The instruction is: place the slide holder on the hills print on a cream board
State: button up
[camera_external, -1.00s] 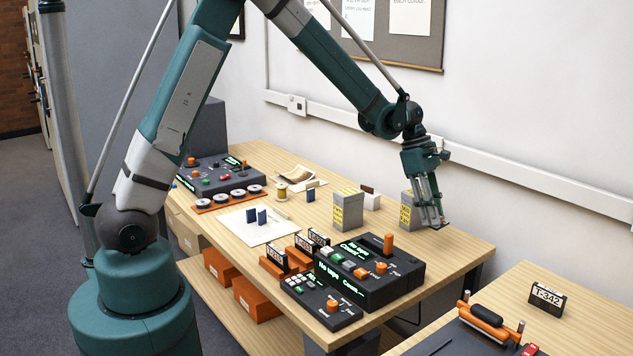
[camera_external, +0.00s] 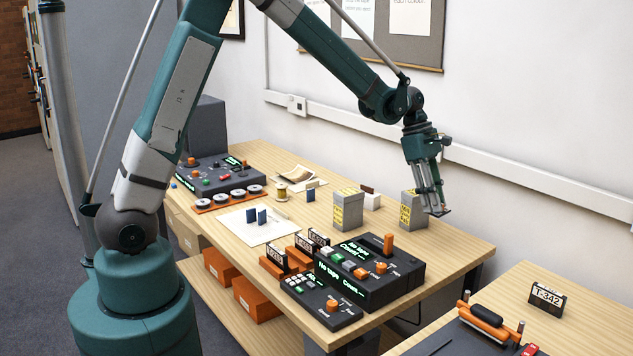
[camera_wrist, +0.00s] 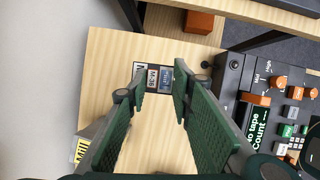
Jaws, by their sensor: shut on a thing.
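My gripper (camera_external: 435,213) is over the right end of the long table, beside a grey block with a yellow label. Its fingers (camera_wrist: 160,82) are shut on a small dark piece with a white label and a blue panel, which I take as the slide holder (camera_wrist: 153,79). The fingers cover its sides in the wrist view, and it is tiny in the external view. A brown and cream print on a pale board (camera_external: 296,173) lies near the table's back edge, far to the left of my gripper. Its picture is too small to make out as hills.
Two grey blocks with yellow labels (camera_external: 347,211) (camera_external: 408,212) stand near the back. Dark control boxes (camera_external: 365,268) and several orange-based labelled holders (camera_external: 277,259) fill the front. A white sheet (camera_external: 247,232) bears two blue upright pieces. Bare wood (camera_external: 452,243) shows at the right end.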

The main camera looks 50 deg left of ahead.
jog(key=shift+w+a+r, duration=0.25)
jog(key=shift+a+r, duration=0.35)
jog(key=shift+r, duration=0.25)
jog(key=w+a, duration=0.2)
jog(key=a, duration=0.3)
jog(key=w+a+n, duration=0.1)
jog(key=w+a, duration=0.1)
jog(key=a, duration=0.4)
jog(key=w+a+n, duration=0.1)
jog(key=w+a, duration=0.1)
jog(key=a, duration=0.4)
jog(key=shift+t, duration=0.4)
jog(key=a+n+t+y, duration=0.1)
jog(key=a+n, duration=0.3)
jog(key=a, duration=3.3)
jog(key=s+a+n, duration=0.1)
jog(key=s+a, duration=0.2)
jog(key=a, duration=0.6)
jog(key=s+a+n, duration=0.1)
jog(key=s+a, duration=0.2)
jog(key=a, duration=0.6)
jog(key=shift+t+y, duration=0.4)
jog(key=shift+f+p, duration=0.45)
jog(key=shift+f, duration=2.15)
jog(key=shift+w+f+b, duration=0.1)
jog(key=shift+f+b, duration=0.3)
jog(key=shift+f, duration=2.7)
